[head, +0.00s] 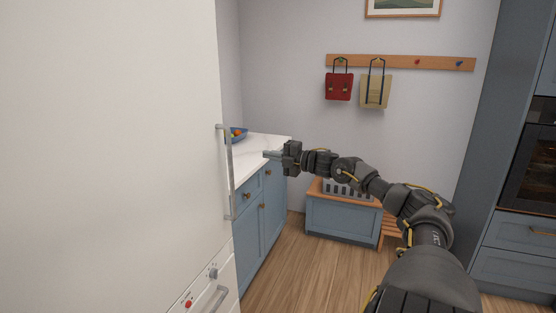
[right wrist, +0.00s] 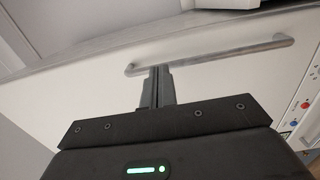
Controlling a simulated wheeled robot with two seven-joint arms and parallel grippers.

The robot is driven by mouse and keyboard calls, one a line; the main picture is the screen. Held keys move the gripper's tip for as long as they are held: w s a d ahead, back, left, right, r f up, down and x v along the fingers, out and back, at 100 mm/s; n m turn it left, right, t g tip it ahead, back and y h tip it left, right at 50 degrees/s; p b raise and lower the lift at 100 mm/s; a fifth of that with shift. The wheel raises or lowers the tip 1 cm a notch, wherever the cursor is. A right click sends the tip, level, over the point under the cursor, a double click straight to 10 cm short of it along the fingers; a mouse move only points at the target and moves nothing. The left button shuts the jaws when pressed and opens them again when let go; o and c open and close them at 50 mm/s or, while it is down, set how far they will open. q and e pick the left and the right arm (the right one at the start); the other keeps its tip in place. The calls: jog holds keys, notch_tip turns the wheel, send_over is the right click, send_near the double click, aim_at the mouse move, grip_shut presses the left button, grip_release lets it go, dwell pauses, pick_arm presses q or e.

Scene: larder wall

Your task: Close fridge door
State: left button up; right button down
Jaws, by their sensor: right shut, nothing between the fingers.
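The white fridge door (head: 110,130) fills the left of the head view. Its upright metal handle (head: 229,175) is near the door's right edge. How far the door stands open I cannot tell. My right gripper (head: 267,153) is shut and empty, pointing left toward the handle, with a gap between them in the head view. In the right wrist view the fingertips (right wrist: 158,72) overlap the lower side of the handle (right wrist: 215,54), with the white door behind. Whether they touch I cannot tell there. My left gripper is out of view.
Below the door is a white panel with a red knob (head: 188,304) and a second handle (head: 212,299). A blue counter cabinet (head: 247,229) with a fruit bowl (head: 236,135) stands behind my gripper. A blue bench (head: 340,220) is at the back. The wooden floor between is clear.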

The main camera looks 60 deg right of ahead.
jog(key=shift+s+d, duration=0.25)
jog(key=shift+s, duration=0.25)
jog(key=shift+s+d, duration=0.25)
jog(key=shift+s, duration=0.25)
jog(key=shift+d, duration=0.1)
